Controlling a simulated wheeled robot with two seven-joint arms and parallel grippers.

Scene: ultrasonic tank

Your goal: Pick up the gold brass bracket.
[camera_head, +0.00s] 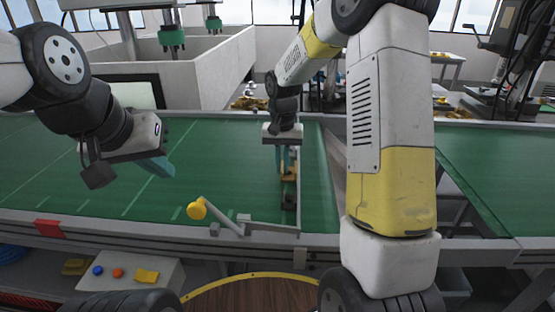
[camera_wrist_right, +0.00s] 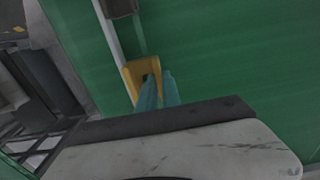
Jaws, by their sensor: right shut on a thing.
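The gold brass bracket (camera_wrist_right: 131,76) is between and beside the teal fingertips of my right gripper (camera_wrist_right: 158,92) in the right wrist view. The right gripper is shut on it, over the green conveyor. In the head view my right gripper (camera_head: 282,158) points down near the conveyor's right end, with the gold bracket (camera_head: 289,171) at its fingers, partly hidden. My left gripper (camera_head: 158,166) hangs at the left above the green belt, apart from the bracket. Its teal fingers overlap, so its opening does not show clearly.
The green conveyor (camera_head: 100,190) has free room in its middle. A dark part (camera_head: 289,200) sits just in front of the bracket. A large pale tank (camera_head: 205,75) stands behind.

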